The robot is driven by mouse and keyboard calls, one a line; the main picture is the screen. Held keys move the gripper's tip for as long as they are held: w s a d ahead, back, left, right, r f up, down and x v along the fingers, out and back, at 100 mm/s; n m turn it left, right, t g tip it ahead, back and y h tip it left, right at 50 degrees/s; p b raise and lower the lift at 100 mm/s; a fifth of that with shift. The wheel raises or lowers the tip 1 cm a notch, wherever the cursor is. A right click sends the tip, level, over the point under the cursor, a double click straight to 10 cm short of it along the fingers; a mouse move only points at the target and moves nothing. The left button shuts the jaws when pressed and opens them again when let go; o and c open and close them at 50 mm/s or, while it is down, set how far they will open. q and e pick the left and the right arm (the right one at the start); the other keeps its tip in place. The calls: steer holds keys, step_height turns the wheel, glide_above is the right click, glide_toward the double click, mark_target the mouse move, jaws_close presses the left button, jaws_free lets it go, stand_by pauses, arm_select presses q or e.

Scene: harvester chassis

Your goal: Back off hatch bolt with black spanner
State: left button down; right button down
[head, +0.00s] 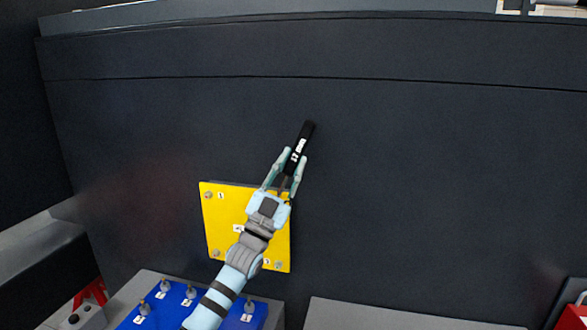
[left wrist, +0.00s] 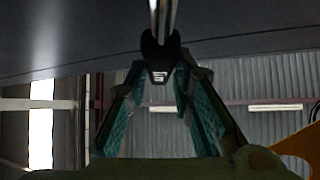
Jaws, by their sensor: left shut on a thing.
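The black spanner (head: 303,143) is held in my left gripper (head: 296,165), pointing up and slightly right, with a white label on it. In the left wrist view, its dark forked part (left wrist: 160,60) sits between the teal fingers, with a shiny metal bar above it. The yellow hatch plate (head: 225,215) is on the dark chassis wall, below and left of the gripper. Bolts show at its upper left (head: 208,195), lower left (head: 216,254) and lower right (head: 278,265). My arm and gripper cover its middle and upper right. My right gripper is not in view.
Below the hatch is a blue panel (head: 166,310) with several numbered upright pegs. A red-handled grey box (head: 85,318) is at lower left, and a red object (head: 573,316) at lower right. The dark wall (head: 430,190) right of the gripper is clear.

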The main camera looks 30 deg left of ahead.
arm_select(q)
steer(key=a+n+y, duration=0.1)
steer(key=n+y, duration=0.1)
steer(key=n+y+p, duration=0.1)
steer(key=n+y, duration=0.1)
steer(key=s+a+n+y, duration=0.1)
steer(key=y, duration=0.1)
steer(key=shift+a+r+n+t, duration=0.3)
steer(key=shift+r+n+t, duration=0.1)
